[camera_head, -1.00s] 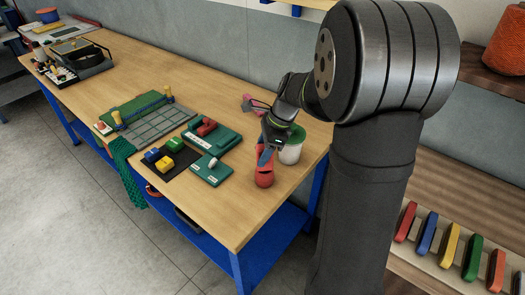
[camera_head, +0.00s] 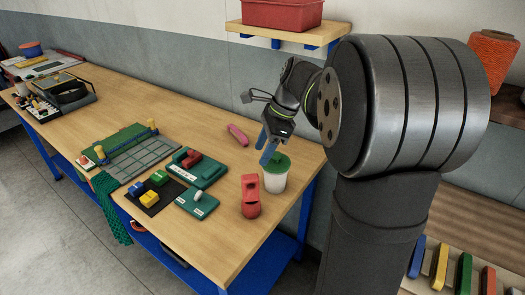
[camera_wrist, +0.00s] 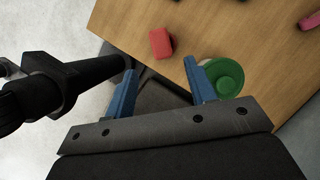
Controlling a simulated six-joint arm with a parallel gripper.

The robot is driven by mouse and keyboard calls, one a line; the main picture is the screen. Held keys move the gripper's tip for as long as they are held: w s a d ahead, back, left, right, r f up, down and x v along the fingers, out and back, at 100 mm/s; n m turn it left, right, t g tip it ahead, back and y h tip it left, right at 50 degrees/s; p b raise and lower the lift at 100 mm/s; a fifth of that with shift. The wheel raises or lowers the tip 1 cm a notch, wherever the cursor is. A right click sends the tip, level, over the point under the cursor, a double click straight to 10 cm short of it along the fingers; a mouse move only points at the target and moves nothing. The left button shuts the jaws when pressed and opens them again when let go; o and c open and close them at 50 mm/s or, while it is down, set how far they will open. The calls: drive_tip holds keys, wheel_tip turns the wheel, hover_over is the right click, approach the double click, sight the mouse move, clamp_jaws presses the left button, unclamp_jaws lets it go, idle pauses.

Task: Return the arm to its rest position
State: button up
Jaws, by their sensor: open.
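My gripper (camera_head: 267,147) has blue fingers and hangs above the right end of the wooden workbench (camera_head: 225,245), just over a white tub with a green lid (camera_head: 275,174). In the wrist view the fingers of my gripper (camera_wrist: 163,82) stand apart with nothing between them. The green lid (camera_wrist: 228,78) shows beside and partly behind the right finger. Whether a finger touches the lid is not clear. A red object (camera_head: 250,196) stands on the bench left of the tub, and it also shows in the wrist view (camera_wrist: 160,43).
A pink object (camera_head: 238,134) lies behind the tub. Green fixtures (camera_head: 205,168) and a black mat with coloured blocks (camera_head: 151,201) are to the left. A wall shelf with a red bin (camera_head: 283,14) is above. A rack of coloured pieces (camera_head: 440,266) is at lower right.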

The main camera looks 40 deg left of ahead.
sight(245, 178)
drive_tip(key=shift+f, duration=0.15)
drive_tip(key=x, duration=1.1)
drive_tip(key=shift+s+a+f, duration=0.1)
drive_tip(key=shift+s+f, duration=0.05)
drive_tip(key=shift+f, duration=0.15)
drive_tip(key=shift+a+r, duration=0.1)
drive_tip(key=shift+r, duration=1.7)
drive_tip(key=shift+f, duration=0.15)
